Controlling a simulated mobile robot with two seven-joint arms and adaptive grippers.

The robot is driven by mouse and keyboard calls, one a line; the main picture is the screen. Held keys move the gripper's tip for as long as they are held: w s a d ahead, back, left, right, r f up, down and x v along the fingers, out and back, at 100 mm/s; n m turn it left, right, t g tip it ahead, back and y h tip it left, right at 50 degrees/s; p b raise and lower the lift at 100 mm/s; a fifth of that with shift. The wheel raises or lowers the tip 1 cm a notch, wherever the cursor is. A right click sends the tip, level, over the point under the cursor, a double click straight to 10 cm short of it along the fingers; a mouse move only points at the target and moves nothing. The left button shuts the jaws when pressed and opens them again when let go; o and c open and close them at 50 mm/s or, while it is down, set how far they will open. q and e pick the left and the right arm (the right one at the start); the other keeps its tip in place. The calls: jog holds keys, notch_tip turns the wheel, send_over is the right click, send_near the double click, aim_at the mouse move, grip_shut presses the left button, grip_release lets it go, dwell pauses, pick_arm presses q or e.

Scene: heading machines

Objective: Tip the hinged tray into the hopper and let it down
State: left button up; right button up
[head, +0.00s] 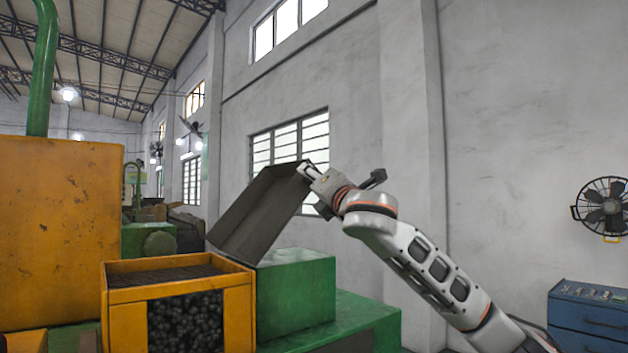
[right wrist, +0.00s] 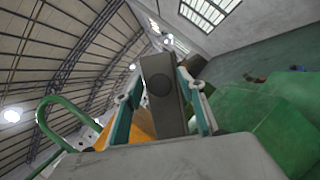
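The hinged tray (head: 258,212) is dark grey. In the head view it is tilted steeply, its upper end at the right and its lower end by the hopper. The hopper (head: 178,277) is a yellow-framed box with a dark mesh-like surface inside its top and dark round pieces behind its front opening. My right gripper (head: 308,171) is at the tray's upper corner. In the right wrist view its fingers stand on either side of a grey block (right wrist: 162,92); whether they clamp it is unclear. My left gripper is out of view.
A tall yellow machine (head: 58,225) with a green pipe (head: 43,65) stands at the left. Green machine blocks (head: 295,290) lie below the tray. A blue cabinet (head: 588,318) and a wall fan (head: 604,207) are at the right. The air above the hopper is open.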

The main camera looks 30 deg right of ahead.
grip_shut()
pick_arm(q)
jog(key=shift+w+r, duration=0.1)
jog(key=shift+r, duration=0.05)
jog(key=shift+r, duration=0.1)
pick_arm(e)
jog(key=shift+f, duration=0.1)
